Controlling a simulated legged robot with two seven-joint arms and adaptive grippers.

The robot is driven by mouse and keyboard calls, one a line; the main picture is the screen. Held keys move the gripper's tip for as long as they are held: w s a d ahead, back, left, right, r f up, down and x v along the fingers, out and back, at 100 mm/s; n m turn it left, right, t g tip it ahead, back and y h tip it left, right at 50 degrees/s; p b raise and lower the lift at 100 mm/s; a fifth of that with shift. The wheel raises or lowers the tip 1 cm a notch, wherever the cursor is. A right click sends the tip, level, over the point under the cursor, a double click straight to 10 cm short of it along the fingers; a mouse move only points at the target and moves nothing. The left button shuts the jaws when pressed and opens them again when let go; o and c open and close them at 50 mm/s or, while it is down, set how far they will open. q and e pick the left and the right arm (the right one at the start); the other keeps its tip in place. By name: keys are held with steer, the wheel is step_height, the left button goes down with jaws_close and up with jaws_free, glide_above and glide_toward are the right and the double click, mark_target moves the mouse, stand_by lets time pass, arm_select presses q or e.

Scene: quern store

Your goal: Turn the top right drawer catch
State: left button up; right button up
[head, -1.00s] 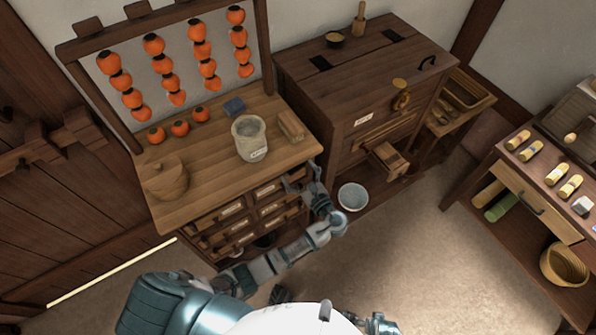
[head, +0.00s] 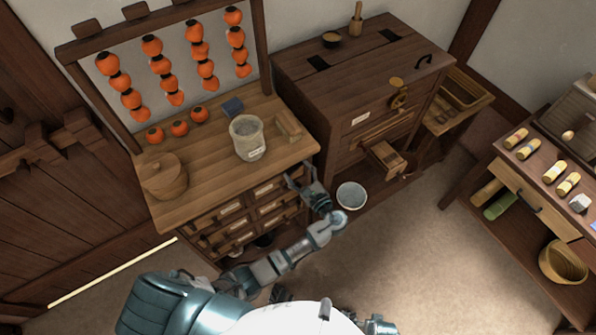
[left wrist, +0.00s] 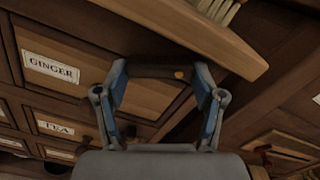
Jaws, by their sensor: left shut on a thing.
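The drawer chest (head: 196,207) stands at centre left in the head view, with labelled drawers in its front. My left gripper (head: 296,180) is at the right end of its top row, just under the top's edge. In the left wrist view, my left gripper (left wrist: 160,76) is shut on the dark wooden catch (left wrist: 155,71), one finger at each end. The catch lies nearly level across the picture and has a small brass-coloured pin. The drawer with the GINGER label (left wrist: 51,67) is behind it and looks closed. My right gripper is not in view.
The chest top overhangs close above my left gripper and bears a pale jar (head: 246,138), a lidded wooden tub (head: 163,176) and a small box (head: 288,124). A white bowl (head: 352,195) is right of my forearm. A dark cabinet (head: 330,85) has a small drawer (head: 384,158) pulled out.

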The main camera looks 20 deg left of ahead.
arm_select(q)
steer(key=shift+w+r, duration=0.1)
steer(key=shift+r, duration=0.05)
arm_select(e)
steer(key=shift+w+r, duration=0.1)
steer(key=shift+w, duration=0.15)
arm_select(q)
steer(key=o, duration=1)
steer(key=shift+o, duration=0.7)
steer(key=shift+a, duration=0.15)
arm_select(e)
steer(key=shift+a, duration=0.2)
